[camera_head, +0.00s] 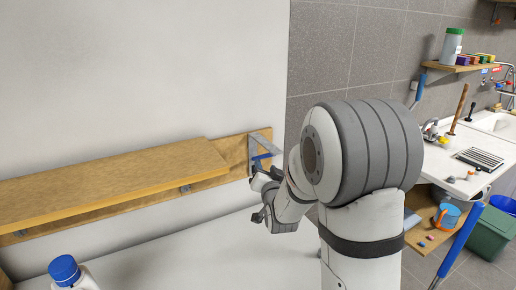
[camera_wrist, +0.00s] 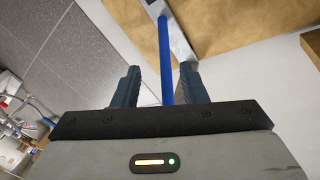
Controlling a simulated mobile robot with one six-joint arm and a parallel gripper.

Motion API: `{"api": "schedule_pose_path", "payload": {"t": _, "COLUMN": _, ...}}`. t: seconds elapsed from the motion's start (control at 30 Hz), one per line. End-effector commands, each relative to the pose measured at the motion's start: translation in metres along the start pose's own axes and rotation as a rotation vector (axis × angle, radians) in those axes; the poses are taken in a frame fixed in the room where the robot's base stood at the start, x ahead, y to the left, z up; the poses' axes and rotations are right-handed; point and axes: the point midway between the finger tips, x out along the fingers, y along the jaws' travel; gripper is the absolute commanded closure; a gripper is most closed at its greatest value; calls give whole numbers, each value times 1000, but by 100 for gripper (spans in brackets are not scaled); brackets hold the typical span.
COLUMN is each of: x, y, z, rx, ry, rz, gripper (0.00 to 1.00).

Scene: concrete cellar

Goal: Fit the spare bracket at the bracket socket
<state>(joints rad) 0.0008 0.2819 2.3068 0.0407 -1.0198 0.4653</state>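A bracket (camera_head: 260,137) of grey metal with a blue brace stands against the right end of the wooden wall board (camera_head: 238,150). In the wrist view its grey metal part (camera_wrist: 181,42) is at the top and its blue brace (camera_wrist: 166,62) runs down between my fingers. My gripper (camera_head: 262,195) is below the bracket in the head view. In the wrist view my gripper (camera_wrist: 158,82) has its fingers apart, with a visible gap on both sides of the brace. The bracket socket cannot be made out, and I cannot tell whether the bracket is seated.
A wooden shelf plank (camera_head: 110,185) lies left of the bracket, along the board. A blue-capped white bottle (camera_head: 66,270) stands at the lower left.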

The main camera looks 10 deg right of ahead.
Motion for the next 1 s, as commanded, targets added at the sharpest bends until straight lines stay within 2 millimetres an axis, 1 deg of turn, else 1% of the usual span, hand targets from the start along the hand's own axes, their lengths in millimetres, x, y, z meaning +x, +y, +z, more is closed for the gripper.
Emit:
{"api": "schedule_pose_path", "payload": {"t": 0.03, "x": 6, "y": -1, "z": 0, "rx": 0, "ry": -1, "rz": 0, "gripper": 61}}
{"api": "schedule_pose_path", "payload": {"t": 0.17, "x": 17, "y": -3, "z": 1, "rx": 0, "ry": -3, "rz": -1, "gripper": 61}}
{"api": "schedule_pose_path", "payload": {"t": 0.33, "x": 39, "y": -9, "z": 4, "rx": 0, "ry": -4, "rz": -2, "gripper": 61}}
{"api": "schedule_pose_path", "payload": {"t": 0.4, "x": 48, "y": -8, "z": 4, "rx": 0, "ry": -3, "rz": -1, "gripper": 61}}
{"api": "schedule_pose_path", "payload": {"t": 0.5, "x": 57, "y": -8, "z": 4, "rx": 0, "ry": -2, "rz": -2, "gripper": 61}}
{"api": "schedule_pose_path", "payload": {"t": 0.6, "x": 60, "y": -8, "z": 5, "rx": 0, "ry": -3, "rz": -2, "gripper": 61}}
{"api": "schedule_pose_path", "payload": {"t": 0.8, "x": 60, "y": -8, "z": 6, "rx": 0, "ry": -3, "rz": -2, "gripper": 62}}
{"api": "schedule_pose_path", "payload": {"t": 1.0, "x": 60, "y": -8, "z": 6, "rx": 0, "ry": -3, "rz": -2, "gripper": 78}}
